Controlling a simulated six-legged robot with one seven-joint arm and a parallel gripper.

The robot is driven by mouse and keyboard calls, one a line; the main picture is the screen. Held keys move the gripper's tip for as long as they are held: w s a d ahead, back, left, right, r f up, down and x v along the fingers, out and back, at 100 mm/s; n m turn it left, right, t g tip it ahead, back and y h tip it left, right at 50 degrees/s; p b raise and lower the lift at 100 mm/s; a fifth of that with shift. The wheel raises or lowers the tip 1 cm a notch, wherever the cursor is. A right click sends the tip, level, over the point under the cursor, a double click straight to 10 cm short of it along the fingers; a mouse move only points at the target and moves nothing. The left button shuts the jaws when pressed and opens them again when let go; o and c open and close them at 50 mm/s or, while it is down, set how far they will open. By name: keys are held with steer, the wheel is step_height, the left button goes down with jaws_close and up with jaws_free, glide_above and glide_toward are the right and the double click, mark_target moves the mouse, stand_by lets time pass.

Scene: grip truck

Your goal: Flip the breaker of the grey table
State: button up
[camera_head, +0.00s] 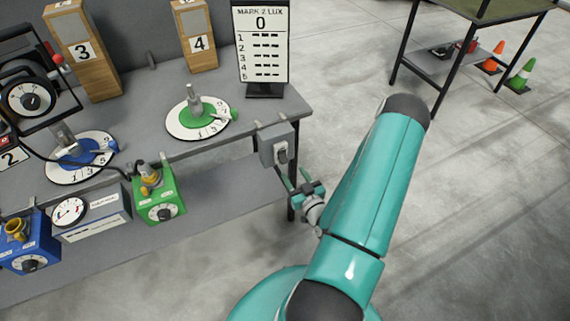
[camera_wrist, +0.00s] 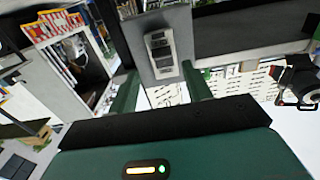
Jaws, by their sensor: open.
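The breaker (camera_head: 278,146) is a small grey box with a dark switch, fixed at the right front corner of the grey table (camera_head: 145,98). In the wrist view the breaker (camera_wrist: 160,52) is upper centre, its switch panel facing me. My gripper (camera_head: 295,178) is just below and slightly right of the breaker in the head view. Its two green fingers are apart and empty. In the wrist view the gripper (camera_wrist: 160,84) has one finger on each side of the breaker's lower end. I cannot tell whether they touch it.
On the table stand a green dial (camera_head: 205,117), a blue dial (camera_head: 80,157) and a score sign (camera_head: 262,45). A green box (camera_head: 157,196) and a gauge box (camera_head: 95,214) sit along its front. Another table (camera_head: 490,10) and cones stand upper right. The floor between is clear.

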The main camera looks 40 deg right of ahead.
mark_target(283, 157)
steer(key=x, duration=0.6)
steer(key=shift+w, duration=0.25)
steer(key=c, duration=1)
steer(key=shift+o, duration=0.2)
steer(key=shift+r, duration=0.15)
step_height(283, 157, up, 2)
steer(key=g, duration=0.2)
steer(key=g+y, duration=0.1)
steer(key=g, duration=0.1)
steer(key=shift+a+g+y, duration=0.1)
steer(key=shift+g+y, duration=0.2)
steer(key=shift+g, duration=0.1)
steer(key=shift+c, duration=0.2)
steer(key=shift+o, duration=0.2)
steer(key=g, duration=0.1)
steer(key=r+g, duration=0.1)
steer(key=g, duration=0.1)
steer(key=shift+w+r+y, duration=0.1)
steer(key=shift+y, duration=0.3)
steer(key=shift+w+r+g+y, duration=0.1)
steer(key=shift+r+g+y, duration=0.1)
steer(key=shift+g, duration=0.5)
steer(key=shift+w+r+g+y, duration=0.1)
steer(key=shift+r+g+y, duration=0.1)
steer(key=shift+g, duration=0.5)
